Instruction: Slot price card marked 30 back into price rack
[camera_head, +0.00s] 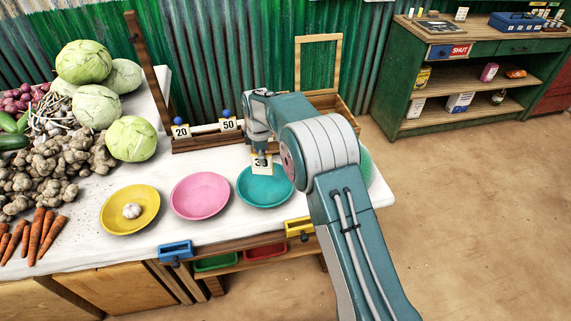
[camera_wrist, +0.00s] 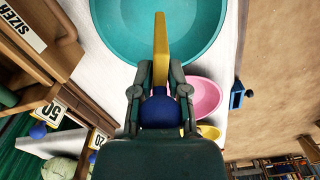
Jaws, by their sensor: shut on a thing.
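The price card marked 30 (camera_head: 262,165) is held upright in my gripper (camera_head: 261,152), above the far part of the teal plate. In the wrist view the card's yellow edge (camera_wrist: 161,38) points away from me, and its blue knob (camera_wrist: 159,108) sits between the fingers of my gripper (camera_wrist: 161,88). The wooden price rack (camera_head: 190,146) stands behind the plates. Card 20 (camera_head: 181,131) and card 50 (camera_head: 228,124) stand in it, each with a blue knob. My arm hides the rack's right part.
The yellow plate (camera_head: 117,222) holds a garlic bulb. A pink plate (camera_head: 200,196) and the teal plate (camera_head: 262,198) look empty. Cabbages (camera_head: 97,104) and other vegetables fill the counter's left. A wooden post (camera_head: 147,70) rises at the rack's left end.

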